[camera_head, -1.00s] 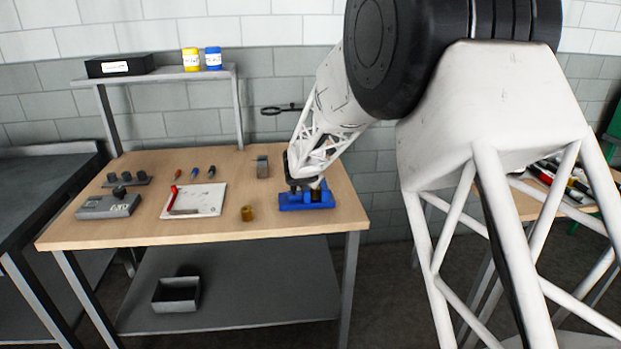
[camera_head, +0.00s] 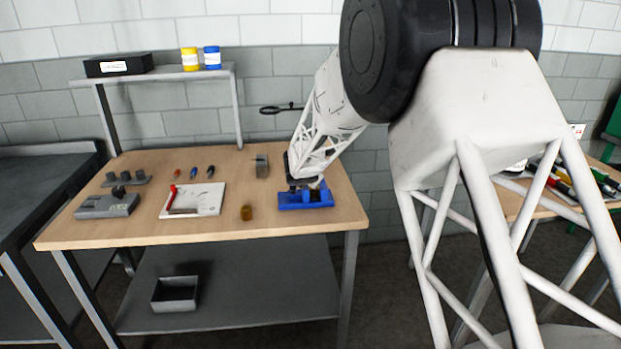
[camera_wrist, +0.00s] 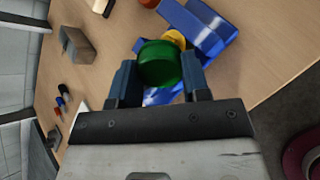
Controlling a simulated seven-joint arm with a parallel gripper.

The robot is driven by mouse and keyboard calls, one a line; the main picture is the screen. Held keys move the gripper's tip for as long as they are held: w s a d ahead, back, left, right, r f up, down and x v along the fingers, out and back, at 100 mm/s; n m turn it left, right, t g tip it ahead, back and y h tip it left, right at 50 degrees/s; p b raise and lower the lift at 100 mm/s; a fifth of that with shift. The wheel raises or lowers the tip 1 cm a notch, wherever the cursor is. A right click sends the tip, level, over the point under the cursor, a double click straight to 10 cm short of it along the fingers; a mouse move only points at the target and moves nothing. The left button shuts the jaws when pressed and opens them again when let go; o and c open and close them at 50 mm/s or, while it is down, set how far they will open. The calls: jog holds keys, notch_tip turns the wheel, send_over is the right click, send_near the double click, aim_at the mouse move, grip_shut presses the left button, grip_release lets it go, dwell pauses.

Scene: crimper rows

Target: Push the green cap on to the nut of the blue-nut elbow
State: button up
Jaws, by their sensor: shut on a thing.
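In the wrist view my gripper (camera_wrist: 160,80) is shut on the green cap (camera_wrist: 160,62), with one finger on each side of it. Just beyond the cap a yellow round part (camera_wrist: 175,37) shows above the blue fixture (camera_wrist: 208,30). An orange-red bit (camera_wrist: 149,3) shows at the top edge. I cannot tell whether the cap touches the yellow part, and no blue nut can be made out. In the head view my gripper (camera_head: 300,184) is low over the blue fixture (camera_head: 318,198) at the table's right; the cap is hidden there.
A brass-coloured cylinder (camera_head: 246,212) stands left of the fixture. A grey block (camera_head: 262,166) stands behind. A white board (camera_head: 207,199) with a red-handled tool, a grey device (camera_head: 107,206) and several small drivers lie further left. The table's front edge is close to the fixture.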

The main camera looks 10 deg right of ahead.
jog(key=shift+w+f, duration=0.1)
jog(key=o, duration=1)
jog(key=shift+v, duration=3.85)
